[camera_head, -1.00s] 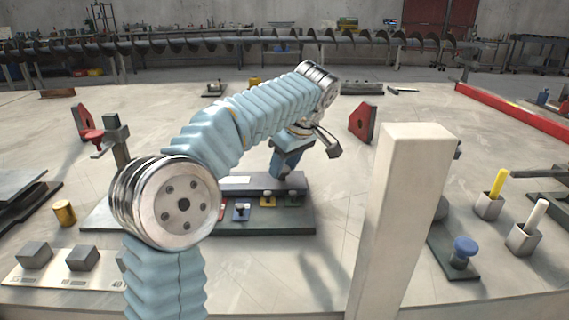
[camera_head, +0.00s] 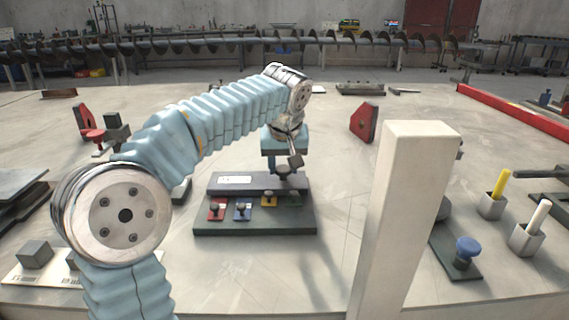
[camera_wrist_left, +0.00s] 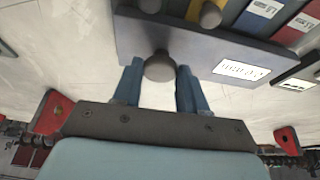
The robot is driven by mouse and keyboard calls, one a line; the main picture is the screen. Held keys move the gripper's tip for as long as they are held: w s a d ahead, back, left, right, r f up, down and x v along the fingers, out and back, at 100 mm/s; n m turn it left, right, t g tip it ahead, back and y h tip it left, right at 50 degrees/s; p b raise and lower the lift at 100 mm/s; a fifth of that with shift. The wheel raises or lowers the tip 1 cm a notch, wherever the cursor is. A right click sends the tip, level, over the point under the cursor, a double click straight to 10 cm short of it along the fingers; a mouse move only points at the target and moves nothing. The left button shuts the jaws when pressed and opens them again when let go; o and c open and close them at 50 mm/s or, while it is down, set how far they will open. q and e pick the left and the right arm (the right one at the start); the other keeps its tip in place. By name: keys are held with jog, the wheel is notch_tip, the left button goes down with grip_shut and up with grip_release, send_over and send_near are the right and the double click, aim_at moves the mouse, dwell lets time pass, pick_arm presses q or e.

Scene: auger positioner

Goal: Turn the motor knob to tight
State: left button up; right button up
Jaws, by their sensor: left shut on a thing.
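A control panel with a dark green base (camera_head: 255,225) and a raised dark grey block (camera_head: 256,186) stands mid-table. Its base carries short levers on red (camera_head: 217,212), blue (camera_head: 242,213) and yellow (camera_head: 268,200) plates, and another lever at the right. A round dark knob (camera_head: 285,172) sits at the right end of the block. My left gripper (camera_wrist_left: 158,72) is shut on this knob, seen as a grey cap (camera_wrist_left: 159,67) between its two blue fingers. Labels are too small to read, so the knob's setting cannot be told. My right gripper is out of view.
A tall beige post (camera_head: 400,210) rises right of the panel. A blue-topped knob (camera_head: 467,250) on a dark plate and two cups with a yellow (camera_head: 501,183) and a white handle (camera_head: 537,213) stand further right. Red brackets (camera_head: 364,122) stand behind. Table between panel and post is clear.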

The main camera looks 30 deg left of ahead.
pick_arm(q)
jog(key=m+h, duration=0.1)
jog(key=m, duration=0.3)
jog(key=m+h, duration=0.1)
jog(key=m, duration=0.1)
jog(key=shift+a+t+h, duration=0.3)
jog(key=shift+t, duration=0.1)
jog(key=m+h, duration=0.1)
jog(key=m, duration=0.2)
jog(key=m+h, duration=0.1)
jog(key=m, duration=0.1)
jog(key=shift+a+m, duration=0.2)
jog(key=shift+m, duration=0.2)
jog(key=m+g+h, duration=0.1)
jog(key=m, duration=0.2)
jog(key=m+g+h, duration=0.1)
jog(key=m, duration=0.2)
jog(key=shift+w+a, duration=0.15)
jog(key=shift+w, duration=0.05)
jog(key=m+g, duration=0.2)
jog(key=m, duration=0.3)
jog(key=shift+w+m, duration=0.1)
jog(key=shift+m, duration=0.2)
jog(key=shift+a, duration=0.1)
jog(key=o, duration=1)
jog(key=shift+h, duration=0.3)
jog(key=shift+o, duration=0.2)
jog(key=shift+r, duration=0.1)
